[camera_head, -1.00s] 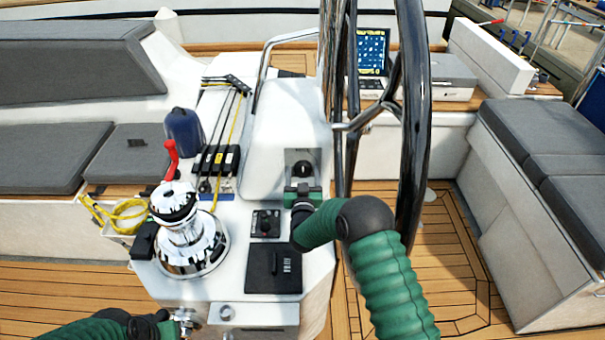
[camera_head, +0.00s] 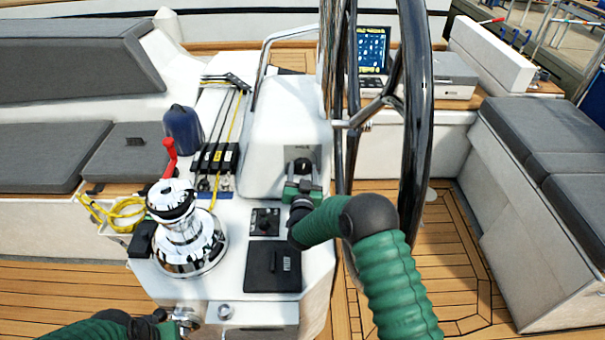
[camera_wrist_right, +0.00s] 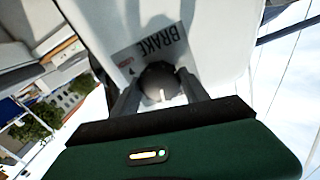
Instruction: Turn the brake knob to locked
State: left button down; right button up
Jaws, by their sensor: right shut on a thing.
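The brake knob (camera_head: 302,166) is a round black knob on the front of the white pedestal (camera_head: 280,140). In the right wrist view the knob (camera_wrist_right: 160,78) shows a short white mark, with an upside-down BRAKE label (camera_wrist_right: 155,45) beside it. My right gripper (camera_head: 301,172) has reached the knob from the front. Its two dark fingers (camera_wrist_right: 160,92) are shut on the knob, one on each side. My left gripper (camera_head: 186,320) is at the bottom left beside a shiny metal fitting, and its jaws cannot be made out.
A small switch panel (camera_head: 265,222) and a black hatch (camera_head: 273,268) lie below the knob.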

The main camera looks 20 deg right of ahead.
jog(key=m+b, duration=0.2)
jog(key=m, duration=0.1)
jog(key=m+b, duration=0.2)
jog(key=shift+f+m+h, duration=0.2)
jog(key=shift+m+h, duration=0.1)
jog(key=shift+m, duration=0.1)
jog(key=m+g+b, duration=0.1)
jog(key=m+b, duration=0.2)
jog(key=m, duration=0.2)
jog(key=shift+m+b, duration=0.35)
jog(key=shift+m, duration=0.05)
jog(key=m+b, duration=0.4)
jog(key=m, duration=0.2)
jog(key=shift+a+f+g+b, duration=0.1)
jog(key=shift+g+b, duration=0.2)
jog(key=shift+b, duration=0.05)
jog(key=shift+m+b, duration=1.65)
jog(key=shift+m, duration=0.65)
jog(key=o, duration=1.1)
jog(key=shift+s, duration=0.1)
jog(key=shift+c, duration=0.2)
jog(key=shift+o, duration=1.5)
jog(key=shift+r, duration=0.2)
